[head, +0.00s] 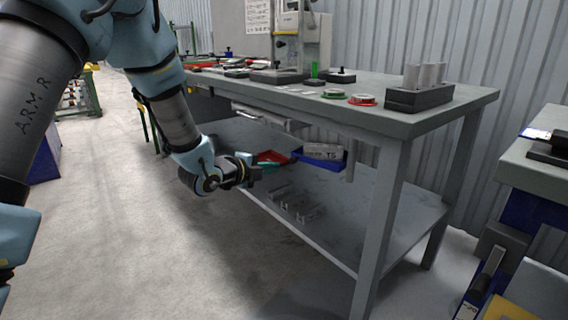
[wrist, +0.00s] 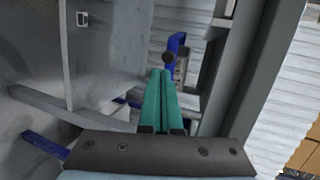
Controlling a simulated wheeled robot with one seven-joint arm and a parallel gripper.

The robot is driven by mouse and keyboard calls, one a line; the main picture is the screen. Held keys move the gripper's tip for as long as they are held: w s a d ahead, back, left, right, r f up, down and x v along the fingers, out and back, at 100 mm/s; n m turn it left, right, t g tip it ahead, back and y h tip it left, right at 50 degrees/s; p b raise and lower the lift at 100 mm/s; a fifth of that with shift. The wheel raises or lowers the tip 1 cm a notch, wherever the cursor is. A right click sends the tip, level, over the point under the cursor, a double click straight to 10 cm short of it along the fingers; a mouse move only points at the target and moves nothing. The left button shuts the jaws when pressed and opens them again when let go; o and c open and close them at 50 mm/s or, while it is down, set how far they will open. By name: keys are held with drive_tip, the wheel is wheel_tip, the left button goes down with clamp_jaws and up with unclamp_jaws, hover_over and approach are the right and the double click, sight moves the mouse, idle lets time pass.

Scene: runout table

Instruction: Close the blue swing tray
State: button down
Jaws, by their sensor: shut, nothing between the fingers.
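The blue swing tray (head: 335,163) hangs under the table top, swung out, with a pale block-like thing in it. My gripper (head: 255,173) is below the table's front edge, to the left of the blue tray and close to a red tray. In the wrist view the teal fingers (wrist: 164,102) lie together with nothing between them. Just beyond the fingertips is a blue edge (wrist: 177,42) with a dark round knob (wrist: 168,58) by it. I cannot tell whether the fingertips touch it.
The red tray (head: 270,157) sits beside the blue tray. The grey table (head: 400,122) carries a black block with cylinders (head: 420,92) and several small parts. Its front leg (head: 380,225) stands right of the trays. Metal brackets lie on the lower shelf (head: 345,235). The floor in front is clear.

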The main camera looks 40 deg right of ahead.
sight(292, 161)
drive_tip(key=x, duration=0.4)
drive_tip(key=r+x, duration=0.1)
drive_tip(key=x, duration=0.1)
drive_tip(key=shift+d, duration=0.1)
drive_tip(key=w+d+b, duration=0.1)
drive_tip(key=w+d, duration=0.1)
drive_tip(key=d, duration=0.1)
drive_tip(key=shift+w+d+b, duration=0.15)
drive_tip(key=shift+d+b, duration=0.1)
drive_tip(key=shift+b, duration=0.1)
